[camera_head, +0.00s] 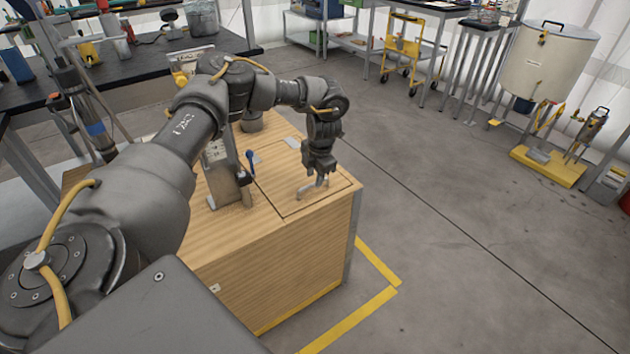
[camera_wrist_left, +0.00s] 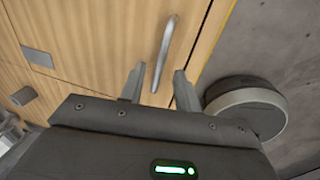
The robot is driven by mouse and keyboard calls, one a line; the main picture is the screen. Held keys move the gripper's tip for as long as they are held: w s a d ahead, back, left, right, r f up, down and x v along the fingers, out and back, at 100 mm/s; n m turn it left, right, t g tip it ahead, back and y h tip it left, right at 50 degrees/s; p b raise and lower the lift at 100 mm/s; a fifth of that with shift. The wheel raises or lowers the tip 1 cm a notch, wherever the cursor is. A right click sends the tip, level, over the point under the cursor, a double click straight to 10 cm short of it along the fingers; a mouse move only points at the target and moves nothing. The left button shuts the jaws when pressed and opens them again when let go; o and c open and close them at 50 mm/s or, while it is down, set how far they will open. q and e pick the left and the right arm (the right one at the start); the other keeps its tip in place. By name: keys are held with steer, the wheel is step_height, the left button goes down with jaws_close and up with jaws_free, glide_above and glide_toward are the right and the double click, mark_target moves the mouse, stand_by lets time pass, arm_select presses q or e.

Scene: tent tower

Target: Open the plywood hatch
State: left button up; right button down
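The plywood hatch (camera_head: 290,199) is a square panel lying flush and closed in the top of a plywood box. A grey metal handle (camera_head: 308,190) stands on it; in the left wrist view the handle (camera_wrist_left: 166,50) runs upright between and beyond the fingertips. My left gripper (camera_head: 318,176) is above the hatch, pointing down at the handle. In the left wrist view its two fingers (camera_wrist_left: 157,80) are apart, with the handle's near end in the gap. I cannot tell whether either finger touches it. My right gripper is in neither view.
On the box (camera_head: 270,260), a metal bracket (camera_head: 222,172) and a blue-knobbed lever (camera_head: 250,163) stand left of the hatch. Yellow floor tape (camera_head: 375,262) lies beside the box. A workbench (camera_head: 115,75) stands behind at left.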

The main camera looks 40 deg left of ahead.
arm_select(q)
steer(key=shift+a+f, duration=0.2)
steer(key=shift+f, duration=0.9)
jaws_close()
